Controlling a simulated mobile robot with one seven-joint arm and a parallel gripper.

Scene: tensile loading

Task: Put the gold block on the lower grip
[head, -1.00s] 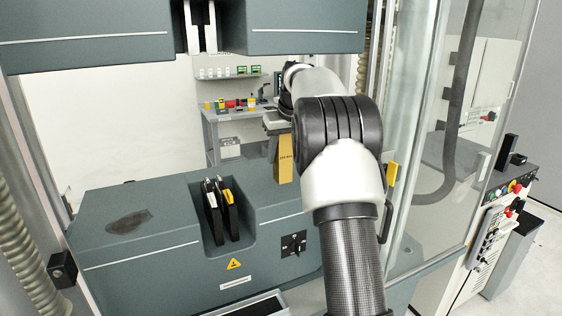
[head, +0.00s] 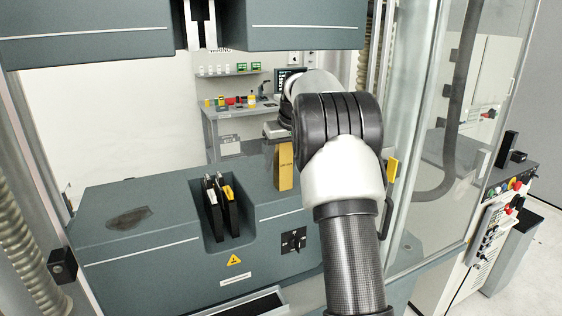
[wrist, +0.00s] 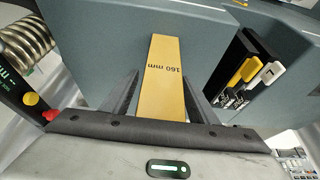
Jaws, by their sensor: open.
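The gold block (head: 285,167), marked "160 mm", is upright over the right part of the teal-grey lower grip housing (head: 140,260). Its foot seems to meet the housing top, but I cannot tell for certain whether it touches. In the wrist view the block (wrist: 162,75) lies between the two dark fingers of my gripper (wrist: 163,95). The fingers are open, one on each side of it. In the head view my gripper (head: 277,130) is at the block's upper end, partly hidden by my arm.
Two dark upright pieces with yellow and white tabs (head: 222,205) stand in the housing's recess, left of the block. The upper crosshead (head: 300,25) hangs above. A clear door (head: 435,130) is at the right. The housing's left top is mostly free, with a dark patch.

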